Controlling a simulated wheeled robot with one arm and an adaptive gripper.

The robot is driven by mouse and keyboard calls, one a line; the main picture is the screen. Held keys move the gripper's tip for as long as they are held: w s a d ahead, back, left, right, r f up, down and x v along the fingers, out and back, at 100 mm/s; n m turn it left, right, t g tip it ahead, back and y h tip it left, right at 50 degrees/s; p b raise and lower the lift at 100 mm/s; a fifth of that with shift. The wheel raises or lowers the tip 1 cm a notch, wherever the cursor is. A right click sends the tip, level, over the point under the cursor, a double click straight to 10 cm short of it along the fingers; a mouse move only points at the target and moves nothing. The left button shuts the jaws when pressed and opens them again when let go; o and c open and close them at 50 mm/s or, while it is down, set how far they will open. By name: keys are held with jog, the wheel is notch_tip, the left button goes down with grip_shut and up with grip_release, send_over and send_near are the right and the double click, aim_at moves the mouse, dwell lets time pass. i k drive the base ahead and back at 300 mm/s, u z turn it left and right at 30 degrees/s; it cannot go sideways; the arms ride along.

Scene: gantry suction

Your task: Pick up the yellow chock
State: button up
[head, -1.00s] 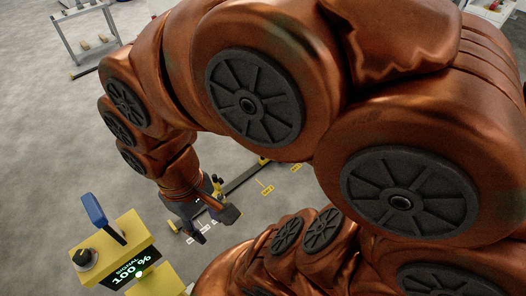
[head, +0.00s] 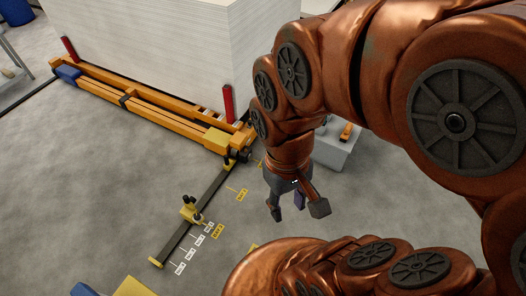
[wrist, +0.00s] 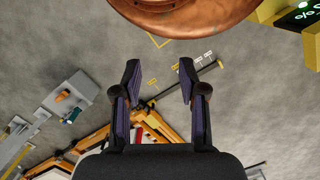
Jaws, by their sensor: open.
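A small yellow-orange piece (head: 346,131) lies on a grey box (head: 333,153) behind my gripper in the head view. In the wrist view the piece (wrist: 62,96) shows at the left on the same box, next to a teal item (wrist: 72,115). I take it for the chock, but its shape is too small to be sure. My gripper (head: 298,208) points down over the floor, its fingers spread and empty, apart from the box. In the wrist view the open fingers (wrist: 160,65) have only floor and a rail between them.
An orange gantry beam (head: 150,110) with red posts runs along a tall white stack (head: 165,45). A dark floor rail (head: 205,210) carries a yellow slider (head: 190,212) beside marked floor labels. A yellow console (head: 135,287) is at the bottom. Open floor lies at the left.

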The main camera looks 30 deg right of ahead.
aim_at(229, 163)
jog(key=z, duration=1.8)
jog(key=i, duration=2.1)
jog(key=u, duration=3.7)
